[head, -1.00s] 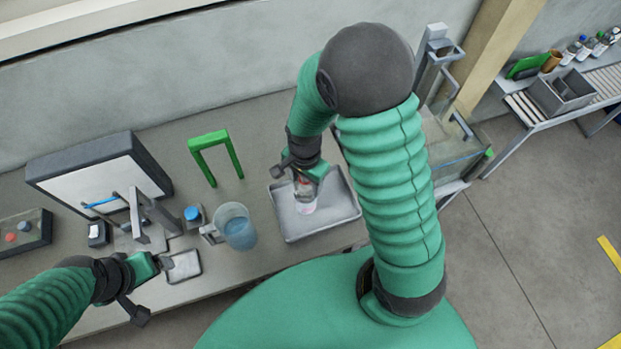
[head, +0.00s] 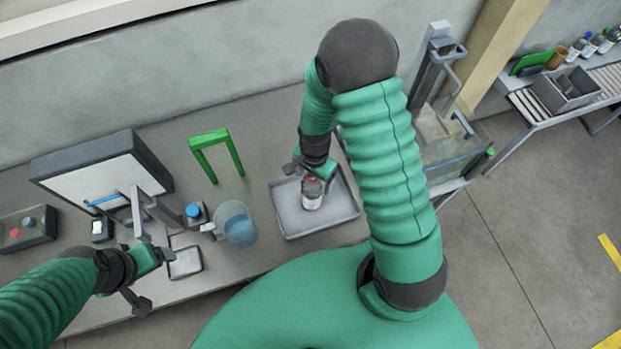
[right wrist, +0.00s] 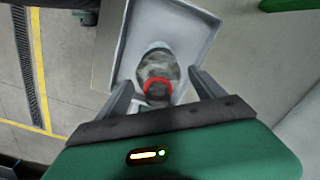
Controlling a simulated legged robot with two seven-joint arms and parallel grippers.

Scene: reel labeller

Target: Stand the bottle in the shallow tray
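The bottle (head: 312,196), clear with a red ring at its neck and a pale label, stands upright in the shallow grey tray (head: 342,214). In the right wrist view the bottle (right wrist: 158,72) shows from above, inside the tray (right wrist: 190,25). My right gripper (head: 312,175) is just behind the bottle in the head view. In the right wrist view its two fingers (right wrist: 163,88) are spread, one on each side of the bottle, with gaps between them and it. My left gripper (head: 165,254) is at the front left by a small square dish; its finger opening is too small to tell.
A jug of blue liquid (head: 238,228) stands left of the tray. A blue-capped container (head: 194,212), a small dish (head: 186,264) and a white-faced machine (head: 95,180) are further left. A green arch (head: 216,152) stands behind. A glass-walled station (head: 450,145) is at right.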

